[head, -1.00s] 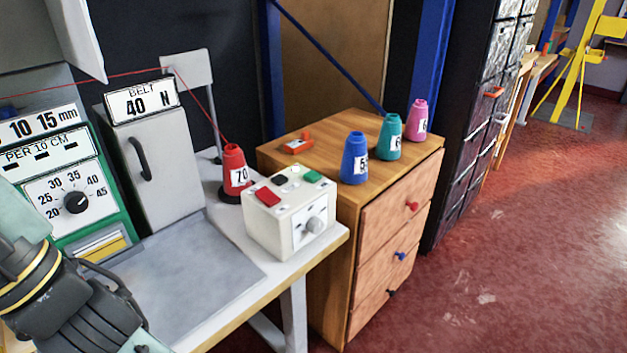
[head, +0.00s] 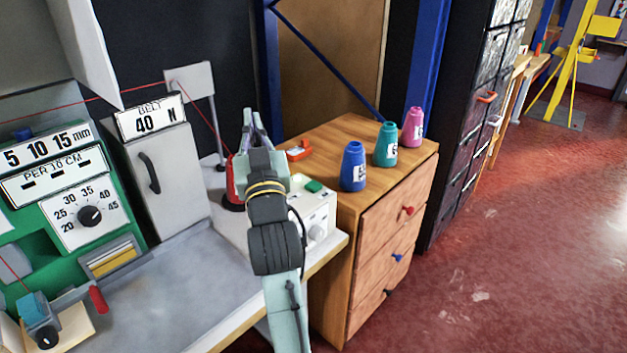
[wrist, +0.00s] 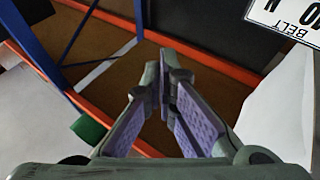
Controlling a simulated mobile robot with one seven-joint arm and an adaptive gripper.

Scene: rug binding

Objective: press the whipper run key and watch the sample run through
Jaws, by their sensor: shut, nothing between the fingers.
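The white control box (head: 318,212) stands at the table's right corner, partly hidden behind my arm. Its green key (head: 313,186) shows just right of my wrist; it seems to show in the wrist view too (wrist: 90,128). The red key and black key are hidden by my arm, and no key lettering is readable. My gripper (head: 249,116) is shut and empty, raised above and behind the box, apart from the keys. Its fingers (wrist: 165,85) meet in the wrist view. The green machine (head: 75,195) with a dial (head: 89,215) stands at the left.
A red thread cone (head: 234,190) stands left of my wrist, mostly hidden. The grey BELT 40 N cabinet (head: 175,175) is further left. A wooden drawer unit (head: 350,225) on the right holds blue (head: 353,168), teal (head: 385,146) and pink (head: 412,128) cones. The grey tabletop (head: 170,290) is largely clear.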

